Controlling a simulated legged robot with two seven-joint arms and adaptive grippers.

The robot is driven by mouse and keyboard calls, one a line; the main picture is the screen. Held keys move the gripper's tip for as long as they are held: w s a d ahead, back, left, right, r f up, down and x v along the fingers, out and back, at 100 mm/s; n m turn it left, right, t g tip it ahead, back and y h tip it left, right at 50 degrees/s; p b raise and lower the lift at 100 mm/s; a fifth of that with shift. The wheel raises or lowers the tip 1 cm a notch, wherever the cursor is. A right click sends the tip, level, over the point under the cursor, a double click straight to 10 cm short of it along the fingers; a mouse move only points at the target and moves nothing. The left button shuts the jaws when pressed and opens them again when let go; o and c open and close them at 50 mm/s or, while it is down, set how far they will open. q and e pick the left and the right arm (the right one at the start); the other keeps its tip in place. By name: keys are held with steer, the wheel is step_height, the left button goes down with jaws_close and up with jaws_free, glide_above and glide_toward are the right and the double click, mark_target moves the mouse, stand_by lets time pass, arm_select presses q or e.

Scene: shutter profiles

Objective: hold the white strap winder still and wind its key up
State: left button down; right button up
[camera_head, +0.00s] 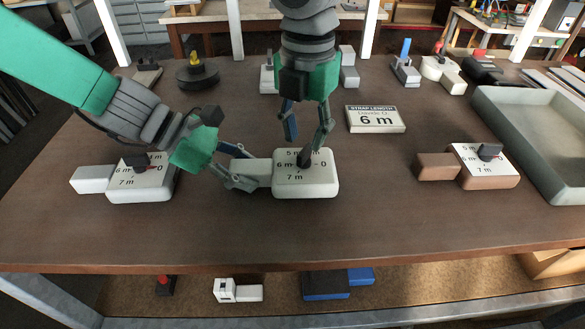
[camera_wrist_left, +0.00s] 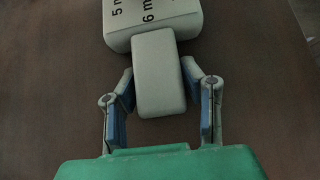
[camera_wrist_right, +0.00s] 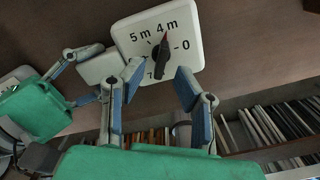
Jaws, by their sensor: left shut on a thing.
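The white strap winder (camera_head: 318,185) lies at the middle of the table, with a white dial face and a white side block (camera_head: 262,170). My left gripper (camera_head: 240,168) is shut on that block; its fingers flank the block in the left wrist view (camera_wrist_left: 153,85). The dark key (camera_head: 305,158) stands on the dial. In the right wrist view the key (camera_wrist_right: 162,58) has a red tip pointing near the 4 m mark. My right gripper (camera_head: 298,148) is open and hangs above the winder close to the key, its fingers apart. I cannot tell whether a finger touches the key.
A sign (camera_head: 376,119) reads strap length 6 m. Another white winder (camera_head: 150,185) lies at left, a brown one (camera_head: 490,180) at right beside a grey tray (camera_head: 535,150). A round dark object (camera_head: 197,77) and smaller items stand at the back. The front table strip is clear.

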mark_target(304, 149)
steer(key=shift+f, duration=1.7)
jaws_close()
steer(key=n, duration=0.6)
steer(key=shift+r, duration=0.1)
steer(key=n, duration=0.6)
jaws_free()
